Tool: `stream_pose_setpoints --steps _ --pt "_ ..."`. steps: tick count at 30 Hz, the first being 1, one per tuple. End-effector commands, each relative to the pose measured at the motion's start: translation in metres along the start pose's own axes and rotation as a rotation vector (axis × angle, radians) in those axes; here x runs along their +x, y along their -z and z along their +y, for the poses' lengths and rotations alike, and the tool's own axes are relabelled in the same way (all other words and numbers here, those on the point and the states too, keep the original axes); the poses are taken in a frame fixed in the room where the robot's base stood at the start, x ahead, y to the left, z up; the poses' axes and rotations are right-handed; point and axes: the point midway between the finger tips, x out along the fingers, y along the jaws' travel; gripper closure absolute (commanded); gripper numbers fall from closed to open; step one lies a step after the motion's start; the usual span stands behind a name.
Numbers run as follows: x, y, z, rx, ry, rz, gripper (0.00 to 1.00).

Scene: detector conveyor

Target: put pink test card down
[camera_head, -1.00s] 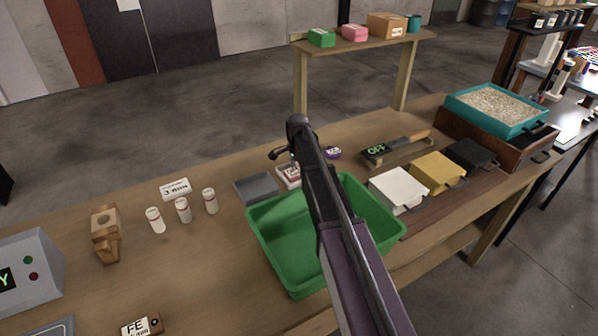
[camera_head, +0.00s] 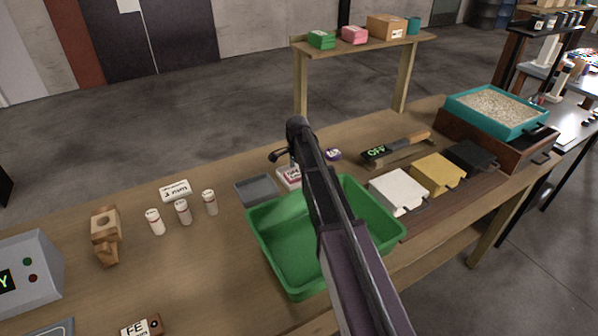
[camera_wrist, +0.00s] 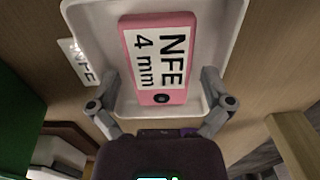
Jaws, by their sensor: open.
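The pink test card (camera_wrist: 158,60), with a white label reading NFE 4 mm and a dark round spot, lies in a shallow white tray (camera_wrist: 228,30) in the wrist view. My gripper (camera_wrist: 160,92) is open, with one finger on each side of the card's near end. Gaps show between the fingers and the card, so neither touches it. In the head view my arm hides the gripper and most of this spot. Only a white label (camera_head: 289,177) shows beside the arm; the wrist view also shows it, reading NFE (camera_wrist: 78,62).
A green bin (camera_head: 262,245) stands in front, with a grey tray (camera_head: 257,190) behind its left side. White (camera_head: 398,190), yellow (camera_head: 437,173) and black (camera_head: 470,157) boxes stand to the right. Several white vials (camera_head: 183,211) stand left. A shelf (camera_head: 370,42) rises behind.

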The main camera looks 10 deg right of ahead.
Motion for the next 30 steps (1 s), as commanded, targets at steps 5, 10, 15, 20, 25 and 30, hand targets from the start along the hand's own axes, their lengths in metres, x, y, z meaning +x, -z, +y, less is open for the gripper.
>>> stream_pose_setpoints --steps 5,10,15,20,25,30 --pt "-0.009 0.000 0.000 0.000 0.000 0.000 0.00" --pt "-0.022 0.000 0.000 0.000 0.000 0.000 0.00" --pt "-0.036 0.000 0.000 0.000 0.000 0.000 0.00" --pt "-0.050 0.000 0.000 0.000 0.000 0.000 0.00" --pt "-0.064 0.000 0.000 0.000 0.000 0.000 0.00" --pt "-0.078 0.000 0.000 0.000 0.000 0.000 0.00"
